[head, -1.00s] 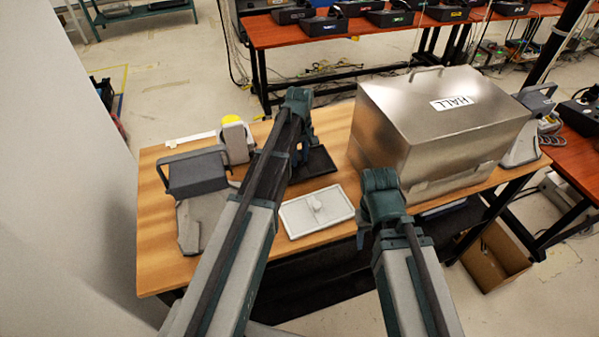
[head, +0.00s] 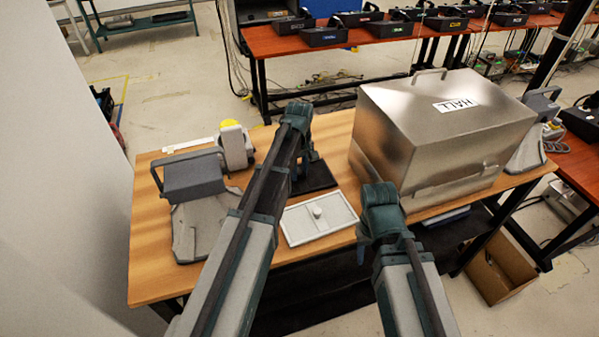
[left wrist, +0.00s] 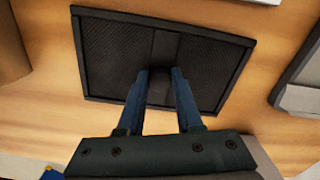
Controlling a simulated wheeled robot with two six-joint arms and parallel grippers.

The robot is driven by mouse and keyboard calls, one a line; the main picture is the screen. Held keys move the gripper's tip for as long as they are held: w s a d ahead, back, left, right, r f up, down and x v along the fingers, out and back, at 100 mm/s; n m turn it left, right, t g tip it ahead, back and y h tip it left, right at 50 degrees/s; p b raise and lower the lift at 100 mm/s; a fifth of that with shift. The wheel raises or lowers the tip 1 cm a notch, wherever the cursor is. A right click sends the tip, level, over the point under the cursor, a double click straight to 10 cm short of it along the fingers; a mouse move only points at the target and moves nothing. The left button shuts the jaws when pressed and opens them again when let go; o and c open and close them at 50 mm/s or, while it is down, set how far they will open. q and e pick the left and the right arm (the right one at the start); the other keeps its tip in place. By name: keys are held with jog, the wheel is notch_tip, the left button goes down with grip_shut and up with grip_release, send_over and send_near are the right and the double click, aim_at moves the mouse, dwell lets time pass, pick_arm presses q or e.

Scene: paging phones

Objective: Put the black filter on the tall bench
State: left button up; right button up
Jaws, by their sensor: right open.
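The black filter (head: 322,173) lies on the wooden table, partly hidden by my left arm in the head view. In the left wrist view the black filter (left wrist: 110,55) is a framed ribbed panel with a middle strip and a dark knob. My left gripper (head: 308,172) points down at it. Its two blue fingers (left wrist: 161,75) stand either side of the knob; whether they press on it is unclear. My right gripper (head: 364,250) is open and empty by the table's front edge. I cannot tell which surface is the tall bench.
A white panel with a knob (head: 300,229) lies just in front of the filter. A large metal box (head: 420,145) marked HALL stands to the right, grey devices (head: 195,175) to the left. Red-topped benches (head: 300,65) with black phones run behind, across a floor gap.

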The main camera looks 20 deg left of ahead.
aim_at(300, 172)
pick_arm(q)
jog(key=o, duration=0.4)
jog(key=shift+r, duration=0.1)
notch_tip(300, 172, up, 12)
jog(key=p, duration=1.3)
jog(key=s+d+m, duration=0.6)
jog(key=s, duration=0.6)
jog(key=s+d+m+y, duration=0.1)
jog(key=s+d+m, duration=0.6)
jog(key=s, duration=0.5)
jog(key=shift+r+b, duration=0.15)
jog(key=shift+b, duration=0.2)
jog(key=shift+d, duration=0.1)
